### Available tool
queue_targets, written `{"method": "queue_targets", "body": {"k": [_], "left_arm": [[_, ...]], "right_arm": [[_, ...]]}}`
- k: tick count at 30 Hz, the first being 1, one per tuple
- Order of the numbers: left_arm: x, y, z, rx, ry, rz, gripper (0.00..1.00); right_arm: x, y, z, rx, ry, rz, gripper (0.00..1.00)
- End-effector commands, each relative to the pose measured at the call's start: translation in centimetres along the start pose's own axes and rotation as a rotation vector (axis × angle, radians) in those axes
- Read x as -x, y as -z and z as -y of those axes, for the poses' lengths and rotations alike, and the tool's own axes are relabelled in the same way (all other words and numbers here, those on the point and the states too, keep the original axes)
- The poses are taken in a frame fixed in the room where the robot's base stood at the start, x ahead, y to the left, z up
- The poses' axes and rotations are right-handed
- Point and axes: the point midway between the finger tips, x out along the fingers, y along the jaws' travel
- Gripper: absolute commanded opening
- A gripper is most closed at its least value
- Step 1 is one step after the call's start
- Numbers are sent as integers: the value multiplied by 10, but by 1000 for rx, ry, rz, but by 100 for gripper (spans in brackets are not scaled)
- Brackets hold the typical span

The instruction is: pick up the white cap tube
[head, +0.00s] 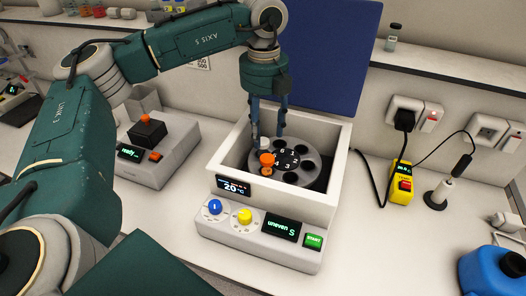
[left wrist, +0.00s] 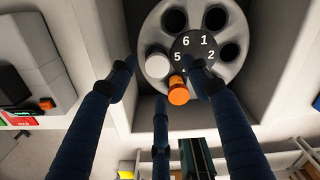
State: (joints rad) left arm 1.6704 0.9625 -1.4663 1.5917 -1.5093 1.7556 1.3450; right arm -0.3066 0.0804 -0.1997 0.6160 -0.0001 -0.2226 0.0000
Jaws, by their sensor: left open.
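The white cap tube (head: 263,143) sits in a hole of the grey centrifuge rotor (head: 312,162); in the left wrist view its white cap (left wrist: 157,65) is beside number 5. An orange cap tube (head: 267,160) sits in the neighbouring hole, and its cap shows in the left wrist view (left wrist: 178,94). My left gripper (head: 269,130) points down into the centrifuge bowl, open, with its fingers spread around and above the white cap. I cannot tell whether any finger touches it. My right gripper is in neither view.
The centrifuge's pale walls (head: 228,158) surround the rotor closely, and its blue lid (head: 330,50) stands open behind. Its display (head: 281,227) reads "uneven". A grey device (head: 155,165) is left; a yellow device (head: 402,184) and a blue container (head: 495,270) are right.

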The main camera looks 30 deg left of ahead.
Motion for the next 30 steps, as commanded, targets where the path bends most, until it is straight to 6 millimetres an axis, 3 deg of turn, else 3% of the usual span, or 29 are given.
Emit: {"method": "queue_targets", "body": {"k": [5, 13, 21, 29, 30], "left_arm": [[-13, 0, -4, 1, -4, -3, 49], [-51, -1, -5, 1, -2, -2, 49], [-56, -2, -5, 1, 0, 0, 49], [-55, -2, -5, 1, 0, 0, 0], [-55, -2, -5, 1, 0, 0, 0]], "right_arm": [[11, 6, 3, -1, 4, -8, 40], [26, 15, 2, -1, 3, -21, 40], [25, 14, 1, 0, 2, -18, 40], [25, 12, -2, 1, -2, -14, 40], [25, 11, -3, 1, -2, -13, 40]]}}
